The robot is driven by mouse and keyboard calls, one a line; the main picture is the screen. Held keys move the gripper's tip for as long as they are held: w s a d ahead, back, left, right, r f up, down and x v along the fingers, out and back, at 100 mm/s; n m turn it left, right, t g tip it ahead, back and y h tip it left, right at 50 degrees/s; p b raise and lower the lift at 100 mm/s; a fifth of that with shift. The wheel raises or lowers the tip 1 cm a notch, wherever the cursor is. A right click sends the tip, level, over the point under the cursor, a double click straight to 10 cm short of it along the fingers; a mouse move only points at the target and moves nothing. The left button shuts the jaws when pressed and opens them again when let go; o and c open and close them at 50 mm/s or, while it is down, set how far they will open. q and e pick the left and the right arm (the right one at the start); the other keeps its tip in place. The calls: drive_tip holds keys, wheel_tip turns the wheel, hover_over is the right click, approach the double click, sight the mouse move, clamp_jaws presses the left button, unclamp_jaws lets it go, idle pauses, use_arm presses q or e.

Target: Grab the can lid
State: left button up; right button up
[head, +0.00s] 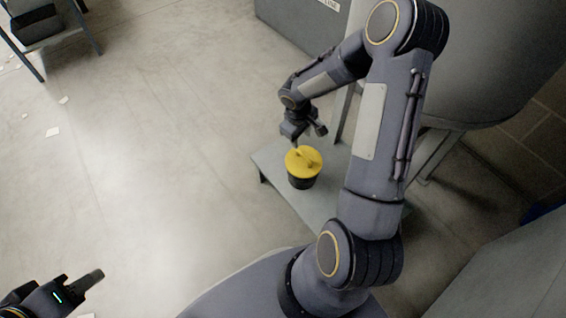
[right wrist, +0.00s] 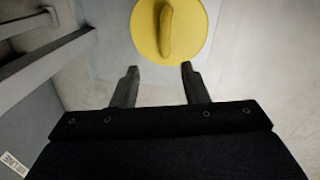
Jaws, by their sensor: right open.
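The can lid (head: 297,161) is a round yellow disc with a raised bar handle across it. It sits on top of a dark can (head: 302,181), which stands on a low grey platform. In the right wrist view the lid (right wrist: 187,30) is at the top, partly cut off, with its handle running roughly up and down. My right gripper (head: 297,146) is just behind the lid in the head view. Its two fingers (right wrist: 158,77) are apart with nothing between them, pointing toward the lid. My left gripper (head: 92,282) is at the lower left, far from the can; its jaw opening is unclear.
The low grey platform (head: 268,163) has bare room left of the can. A large grey tank (head: 490,70) on legs stands at the right. A rack (head: 40,45) stands at the upper left. Paper scraps (head: 53,131) lie on the open floor.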

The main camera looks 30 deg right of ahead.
sight(299, 151)
wheel_tip(299, 151, down, 3)
drive_tip(key=shift+w+d+b, duration=0.1)
drive_tip(key=shift+w+b, duration=0.05)
drive_tip(key=shift+b, duration=0.35)
wheel_tip(299, 151, down, 4)
drive_tip(key=shift+w+f+b, duration=0.1)
drive_tip(key=shift+f+b, duration=0.05)
drive_tip(key=shift+b, duration=1.1)
drive_tip(key=shift+d+f, duration=0.1)
drive_tip(key=shift+f, duration=0.25)
clamp_jaws()
